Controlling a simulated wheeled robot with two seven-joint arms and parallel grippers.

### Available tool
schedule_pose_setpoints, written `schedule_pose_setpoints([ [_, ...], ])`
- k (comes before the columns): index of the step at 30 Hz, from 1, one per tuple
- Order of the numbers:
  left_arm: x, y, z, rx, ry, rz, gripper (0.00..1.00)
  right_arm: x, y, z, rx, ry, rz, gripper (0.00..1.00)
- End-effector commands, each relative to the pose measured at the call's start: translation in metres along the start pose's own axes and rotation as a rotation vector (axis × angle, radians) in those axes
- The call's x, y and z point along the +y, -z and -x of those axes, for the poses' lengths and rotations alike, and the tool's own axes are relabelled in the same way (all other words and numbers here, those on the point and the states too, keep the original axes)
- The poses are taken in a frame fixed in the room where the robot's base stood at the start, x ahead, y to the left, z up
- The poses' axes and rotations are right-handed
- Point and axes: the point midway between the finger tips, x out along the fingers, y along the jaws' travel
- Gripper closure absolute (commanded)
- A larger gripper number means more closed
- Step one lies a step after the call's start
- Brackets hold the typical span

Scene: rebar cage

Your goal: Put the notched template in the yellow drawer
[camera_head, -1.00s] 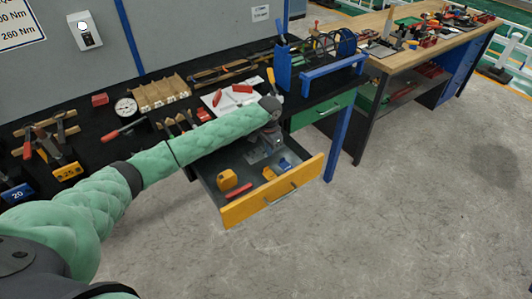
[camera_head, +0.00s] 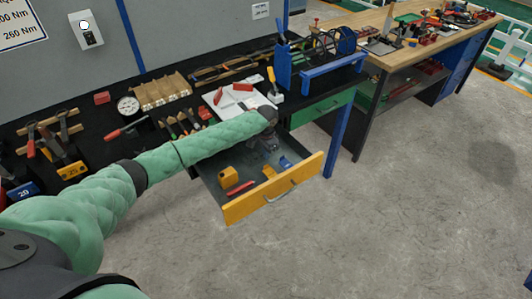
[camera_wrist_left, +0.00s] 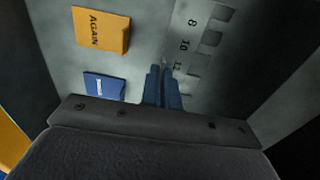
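The yellow drawer (camera_head: 276,190) is pulled open under the black bench. My left gripper (camera_head: 266,143) reaches down into it, partly hidden by my wrist. In the left wrist view, the blue fingers (camera_wrist_left: 163,87) are close together on the near left edge of the notched template (camera_wrist_left: 192,40), a grey metal plate with square notches and numbers 8, 10, 12. The template is inside the drawer, close to its floor; I cannot tell whether it touches. My right gripper is not in view.
A red item (camera_head: 240,187) lies in the drawer's front left. A green drawer (camera_head: 322,109) is shut to the right. The bench top holds a dial gauge (camera_head: 128,105), a wooden rack (camera_head: 162,92), hand tools and a blue fixture (camera_head: 325,62). The floor in front is clear.

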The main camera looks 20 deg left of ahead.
Motion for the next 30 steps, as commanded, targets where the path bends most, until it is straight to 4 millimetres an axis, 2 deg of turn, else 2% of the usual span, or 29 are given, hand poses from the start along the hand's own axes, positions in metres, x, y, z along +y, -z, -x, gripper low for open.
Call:
schedule_pose_setpoints([
  [2,0.000,0.000,-0.002,0.000,0.000,0.000,1.00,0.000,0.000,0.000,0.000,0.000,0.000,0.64],
  [6,0.000,0.000,-0.002,0.000,0.000,0.000,0.75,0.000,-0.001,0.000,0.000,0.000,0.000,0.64],
  [14,0.000,0.000,-0.002,0.000,0.000,0.000,0.75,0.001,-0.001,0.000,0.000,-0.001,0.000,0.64],
  [19,0.000,0.001,0.007,0.002,0.001,-0.001,0.75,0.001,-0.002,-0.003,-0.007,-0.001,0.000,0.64],
  [23,0.000,0.001,0.026,0.003,0.002,-0.001,0.75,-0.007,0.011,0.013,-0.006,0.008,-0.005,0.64],
  [30,-0.001,0.001,0.072,0.003,0.001,0.000,0.75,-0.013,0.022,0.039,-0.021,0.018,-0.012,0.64],
])
